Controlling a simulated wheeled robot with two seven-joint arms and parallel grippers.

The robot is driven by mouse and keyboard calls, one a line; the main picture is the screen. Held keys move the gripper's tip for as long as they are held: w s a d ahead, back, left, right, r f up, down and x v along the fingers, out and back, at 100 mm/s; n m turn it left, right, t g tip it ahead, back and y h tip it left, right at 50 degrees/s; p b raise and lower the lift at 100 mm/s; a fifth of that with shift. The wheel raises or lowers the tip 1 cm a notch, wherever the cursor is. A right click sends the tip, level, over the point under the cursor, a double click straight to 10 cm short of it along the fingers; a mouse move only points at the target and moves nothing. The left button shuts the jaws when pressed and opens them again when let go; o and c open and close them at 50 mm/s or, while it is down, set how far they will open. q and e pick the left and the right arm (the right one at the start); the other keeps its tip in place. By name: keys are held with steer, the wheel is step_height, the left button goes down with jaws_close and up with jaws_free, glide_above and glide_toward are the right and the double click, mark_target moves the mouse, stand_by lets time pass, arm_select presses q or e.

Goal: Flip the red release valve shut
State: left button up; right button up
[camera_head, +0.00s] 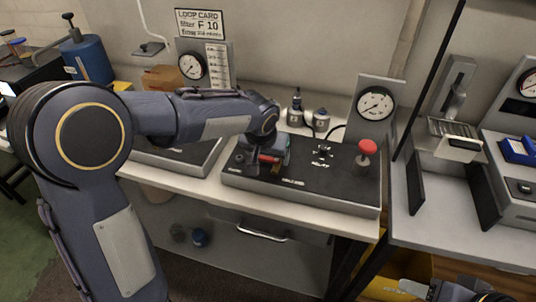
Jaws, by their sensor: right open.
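The black-topped test panel (300,182) sits on the middle bench. A small red part (268,158), which may be the release valve, lies on its left side, partly covered by my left gripper (266,151). That gripper is low over the panel, at or touching the red part; its fingers are too hidden to tell whether they are open or shut. A round red knob (367,147) stands on a stem at the panel's right. My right gripper (440,291) is open at the bottom right edge, well away from the panel and partly cut off.
A pressure gauge (375,104) stands behind the panel, with small dark-topped bottles (308,117) to its left. Another gauge (192,66) and a loop card (200,23) are further left. The right bench (440,225) carries a grey fixture and a blue part (518,150).

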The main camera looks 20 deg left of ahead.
arm_select(q)
steer(key=v, duration=0.7)
steer(key=shift+r, duration=0.4)
steer(key=shift+s+a, duration=0.1)
steer(key=shift+s, duration=0.05)
steer(key=s+a+n+h, duration=0.1)
steer(key=s+a, duration=0.3)
steer(key=s, duration=0.3)
steer(key=s+a+h, duration=0.1)
steer(key=s+a, duration=0.2)
steer(key=s, duration=0.4)
steer(key=s+d+f+n+t+h, duration=0.1)
steer(key=s+f, duration=0.3)
steer(key=s, duration=0.7)
steer(key=shift+f+h, duration=0.2)
steer(key=shift+h, duration=0.1)
